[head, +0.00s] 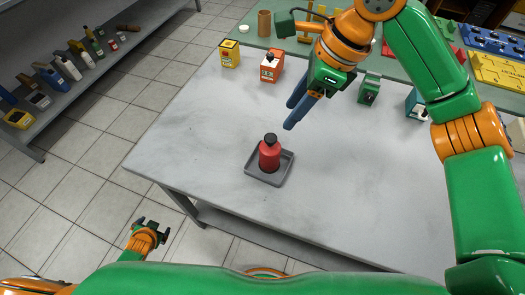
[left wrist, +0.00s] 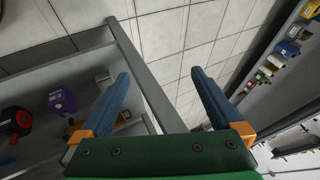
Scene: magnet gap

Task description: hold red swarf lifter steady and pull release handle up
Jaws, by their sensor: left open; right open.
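The red swarf lifter (head: 270,156) stands upright in a shallow grey tray (head: 270,181) near the front edge of the table. Its release handle (head: 270,139) shows as a dark knob on top. My right gripper (head: 293,113) is open and empty, behind and slightly right of the lifter, apart from it, with blue fingers pointing down and left. My left gripper (head: 146,226) is low at the left, off the table's front edge and far from the lifter. In the left wrist view its blue fingers (left wrist: 160,95) are spread with nothing between them.
A yellow box (head: 229,54) and an orange container (head: 271,66) stand at the back of the grey table (head: 190,130). Green machines (head: 369,88) stand behind at right. A shelf with tools (head: 60,85) is at far left. The table around the tray is clear.

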